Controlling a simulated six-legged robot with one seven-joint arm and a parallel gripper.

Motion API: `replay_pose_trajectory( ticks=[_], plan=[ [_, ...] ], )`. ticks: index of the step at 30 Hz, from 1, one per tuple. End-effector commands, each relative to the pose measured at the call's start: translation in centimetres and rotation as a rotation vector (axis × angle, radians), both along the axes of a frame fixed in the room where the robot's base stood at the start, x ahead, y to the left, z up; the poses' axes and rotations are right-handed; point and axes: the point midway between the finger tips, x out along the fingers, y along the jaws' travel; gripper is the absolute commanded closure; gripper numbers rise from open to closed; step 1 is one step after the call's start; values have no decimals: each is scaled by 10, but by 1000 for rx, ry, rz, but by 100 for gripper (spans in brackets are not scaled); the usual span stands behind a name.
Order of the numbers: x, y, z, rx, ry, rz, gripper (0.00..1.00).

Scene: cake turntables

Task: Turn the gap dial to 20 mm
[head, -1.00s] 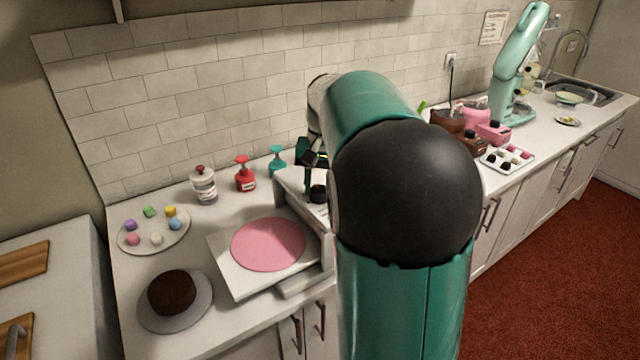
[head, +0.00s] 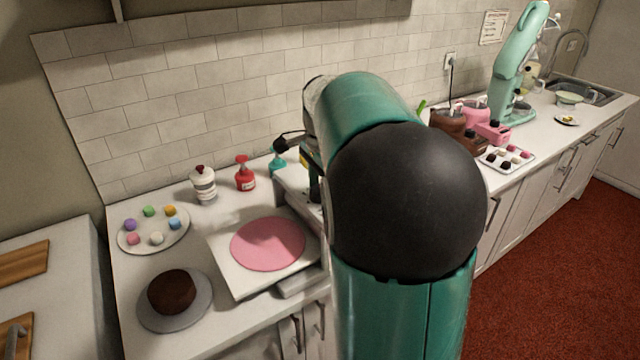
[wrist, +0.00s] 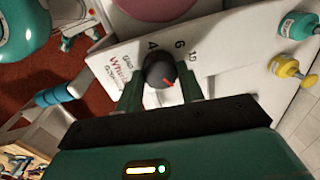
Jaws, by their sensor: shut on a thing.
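The gap dial (wrist: 158,68) is a dark round knob on a white panel (wrist: 215,45) in the wrist view. The printed numbers 4, 6 and 10 show beyond the knob; I see no 20, and my gripper covers part of the panel. My gripper (wrist: 160,84) has its two green fingers on either side of the knob, shut on it. In the head view my gripper (head: 312,185) is partly hidden by my arm, at the machine with the pink disc, and the dial is hidden.
The pink disc (head: 268,244) lies on the machine's white bed (head: 225,262). A teal bottle (wrist: 298,26) and a yellow bottle (wrist: 285,67) stand beside the panel.

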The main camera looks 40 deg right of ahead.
Motion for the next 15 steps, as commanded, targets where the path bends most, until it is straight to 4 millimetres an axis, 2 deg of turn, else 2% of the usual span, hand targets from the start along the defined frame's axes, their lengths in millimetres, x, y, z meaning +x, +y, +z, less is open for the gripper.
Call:
replay_pose_trajectory(
  ticks=[15],
  plan=[
    [1, 1, 1, -1, -4, -419, 85]
  ],
)
